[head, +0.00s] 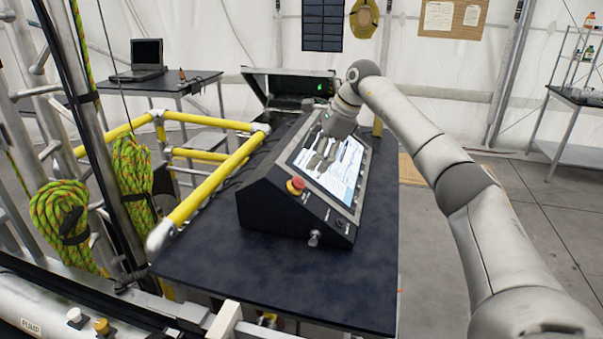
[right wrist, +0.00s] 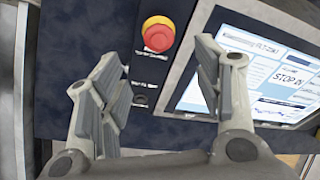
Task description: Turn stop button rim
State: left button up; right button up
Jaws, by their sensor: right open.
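The stop button (head: 295,186) is a red mushroom cap on a yellow base, on the near left corner of the console's sloped face. In the right wrist view the stop button (right wrist: 158,36) shows above and between my fingers, clear of both. My right gripper (head: 318,162) is over the console screen in the head view, beyond the button. In the right wrist view my right gripper (right wrist: 155,80) is open and empty, its padded fingers spread wide. The red cap and its rim are unobstructed in the wrist view. My left gripper is not in view.
The dark console (head: 290,212) with a lit screen (head: 345,178) stands on a dark table (head: 240,280). Yellow railings (head: 215,180) and green rope coils (head: 62,225) are at the left. A laptop (head: 146,58) sits on a table behind. The table's front is clear.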

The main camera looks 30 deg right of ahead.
jog(key=p, duration=0.2)
send_over(300, 180)
jog(key=s, duration=0.3)
jog(key=f, duration=0.2)
jog(key=d+f, duration=0.1)
jog(key=f, duration=0.1)
jog(key=shift+w+f, duration=0.1)
jog(key=shift+w, duration=0.15)
jog(key=x, duration=0.4)
jog(key=shift+w+d+p, duration=0.15)
jog(key=shift+w+p, duration=0.05)
jog(key=shift+p, duration=0.1)
jog(key=shift+f, duration=0.35)
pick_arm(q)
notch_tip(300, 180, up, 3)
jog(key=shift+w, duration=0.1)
pick_arm(e)
jog(key=shift+w+f, duration=0.1)
jog(key=c, duration=1)
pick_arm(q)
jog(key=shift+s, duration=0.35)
